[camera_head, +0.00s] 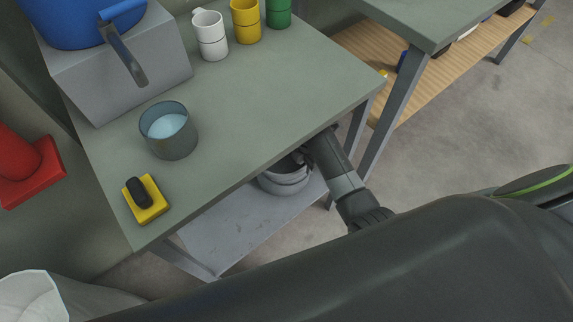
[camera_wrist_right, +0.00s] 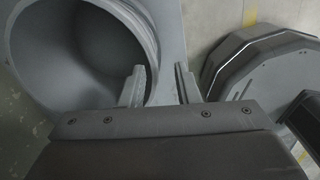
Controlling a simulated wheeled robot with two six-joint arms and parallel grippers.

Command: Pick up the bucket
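The grey bucket (camera_head: 284,181) stands upright on the lower shelf under the green-topped table, partly hidden by the tabletop edge and my right arm. In the right wrist view the bucket's round mouth (camera_wrist_right: 75,60) fills the upper left. My right gripper (camera_head: 305,156) reaches in under the table edge at the bucket's rim. In the wrist view its two fingers (camera_wrist_right: 158,88) are apart, the left one over the bucket's mouth and the right one beyond the rim. I cannot tell whether they touch it. My left gripper is not in view.
The tabletop (camera_head: 262,100) lies close above the bucket. A table leg (camera_head: 375,135) stands beside my right arm.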

